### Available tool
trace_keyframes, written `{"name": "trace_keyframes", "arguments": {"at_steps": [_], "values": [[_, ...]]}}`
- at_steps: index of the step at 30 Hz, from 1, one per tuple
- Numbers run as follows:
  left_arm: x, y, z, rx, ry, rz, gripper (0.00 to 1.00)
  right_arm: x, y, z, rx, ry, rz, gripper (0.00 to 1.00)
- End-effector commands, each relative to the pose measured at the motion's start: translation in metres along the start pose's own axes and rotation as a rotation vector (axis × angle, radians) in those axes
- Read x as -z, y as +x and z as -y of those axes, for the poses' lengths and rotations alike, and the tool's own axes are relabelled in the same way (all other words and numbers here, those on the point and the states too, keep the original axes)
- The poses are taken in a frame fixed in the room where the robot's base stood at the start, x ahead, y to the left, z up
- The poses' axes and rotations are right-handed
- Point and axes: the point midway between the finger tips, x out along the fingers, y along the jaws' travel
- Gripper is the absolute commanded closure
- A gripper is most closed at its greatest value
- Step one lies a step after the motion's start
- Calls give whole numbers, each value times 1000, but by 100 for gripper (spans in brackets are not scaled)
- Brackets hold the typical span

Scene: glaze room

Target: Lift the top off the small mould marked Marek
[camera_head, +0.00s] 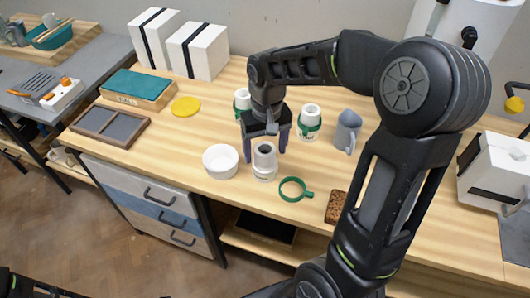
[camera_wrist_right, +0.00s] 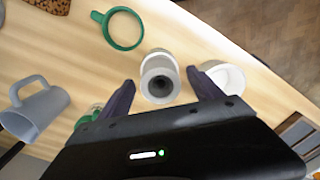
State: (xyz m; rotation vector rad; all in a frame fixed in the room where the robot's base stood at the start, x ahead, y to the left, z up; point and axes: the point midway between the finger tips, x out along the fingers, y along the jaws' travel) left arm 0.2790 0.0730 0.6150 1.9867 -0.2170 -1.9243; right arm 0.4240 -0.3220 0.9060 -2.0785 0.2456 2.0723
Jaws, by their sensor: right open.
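A small white mould with a round hole in its top (camera_head: 265,163) stands upright near the table's front, without a green band. It also shows in the wrist view (camera_wrist_right: 160,78), between the fingers of my open right gripper (camera_head: 265,150). I see no clear grip on it. A green ring with a tab (camera_head: 294,190) lies loose to its right. Two other white moulds with green bands stand farther back, one right of the gripper (camera_head: 309,122) and one left of it (camera_head: 242,101). I cannot read the name Marek on any mould. My left gripper is not in view.
A white bowl (camera_head: 220,161) stands close left of the unbanded mould. A grey jug (camera_head: 347,131) is at the right, and a brown speckled block (camera_head: 336,207) at the front edge. A yellow disc (camera_head: 186,107) lies left. The wood between disc and bowl is clear.

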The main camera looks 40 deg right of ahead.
Motion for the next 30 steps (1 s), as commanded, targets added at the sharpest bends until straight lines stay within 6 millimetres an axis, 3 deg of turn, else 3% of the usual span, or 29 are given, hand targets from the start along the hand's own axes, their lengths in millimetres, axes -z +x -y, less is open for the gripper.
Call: {"name": "trace_keyframes", "arguments": {"at_steps": [11,30], "values": [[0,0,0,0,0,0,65,0,0,0,0,0,0,27],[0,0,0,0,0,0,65,0,0,0,0,0,0,80]]}}
